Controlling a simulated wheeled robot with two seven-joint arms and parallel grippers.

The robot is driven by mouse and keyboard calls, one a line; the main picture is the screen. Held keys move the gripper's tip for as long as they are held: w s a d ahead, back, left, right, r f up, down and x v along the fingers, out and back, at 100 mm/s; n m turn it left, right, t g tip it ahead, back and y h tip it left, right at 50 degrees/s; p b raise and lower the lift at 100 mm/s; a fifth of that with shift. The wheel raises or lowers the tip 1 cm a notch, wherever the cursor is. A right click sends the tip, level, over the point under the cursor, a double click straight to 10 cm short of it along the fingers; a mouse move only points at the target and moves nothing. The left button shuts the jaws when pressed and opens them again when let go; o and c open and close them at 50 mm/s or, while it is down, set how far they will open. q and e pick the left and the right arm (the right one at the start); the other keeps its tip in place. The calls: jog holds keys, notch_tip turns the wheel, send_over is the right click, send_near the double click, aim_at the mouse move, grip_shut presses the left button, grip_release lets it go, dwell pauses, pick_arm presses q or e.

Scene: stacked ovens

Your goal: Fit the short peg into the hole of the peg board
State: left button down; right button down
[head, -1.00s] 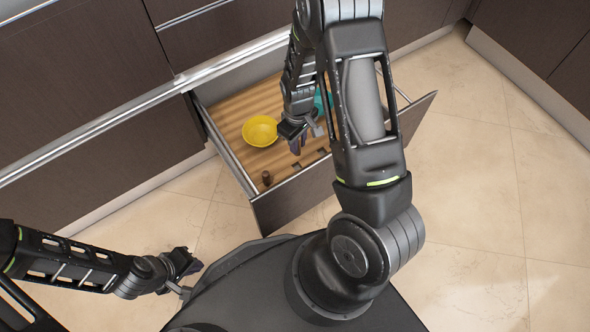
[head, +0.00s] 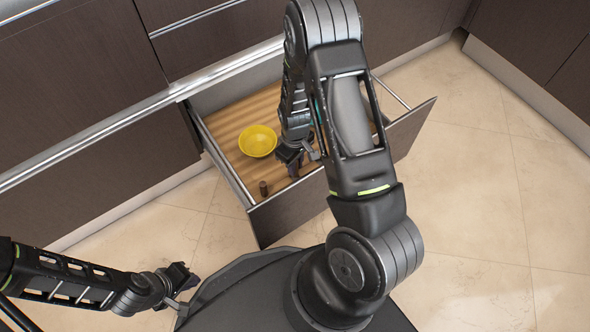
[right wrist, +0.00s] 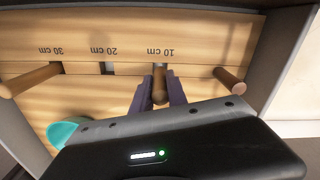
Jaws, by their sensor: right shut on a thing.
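The peg board is the wooden surface (right wrist: 215,30) with dark slots marked 10, 20 and 30 cm, upside down in the right wrist view. It forms the floor of the open drawer (head: 232,115). My right gripper (right wrist: 160,88) is shut on a short brown peg (right wrist: 160,82), with the peg's far end at the 10 cm slot. Whether the peg sits inside the hole is unclear. In the head view, my right gripper (head: 295,165) is low over the drawer's front part. My left gripper (head: 188,283) is outside the drawer, lower left; its jaw opening is unclear.
Other brown pegs stand at the right (right wrist: 230,80) and left (right wrist: 30,80) in the right wrist view. A yellow bowl (head: 257,140) sits in the drawer, and a teal item (right wrist: 63,132) shows partly. The drawer front (head: 290,208) borders the space.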

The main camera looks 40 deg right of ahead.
jog(key=shift+f+b, duration=0.45)
jog(key=shift+f, duration=1.05)
jog(key=shift+f, duration=0.2)
jog(key=c, duration=1.3)
grip_release()
jog(key=shift+r, duration=0.15)
notch_tip(320, 180, up, 12)
jog(key=p, duration=0.5)
jog(key=shift+r, duration=0.1)
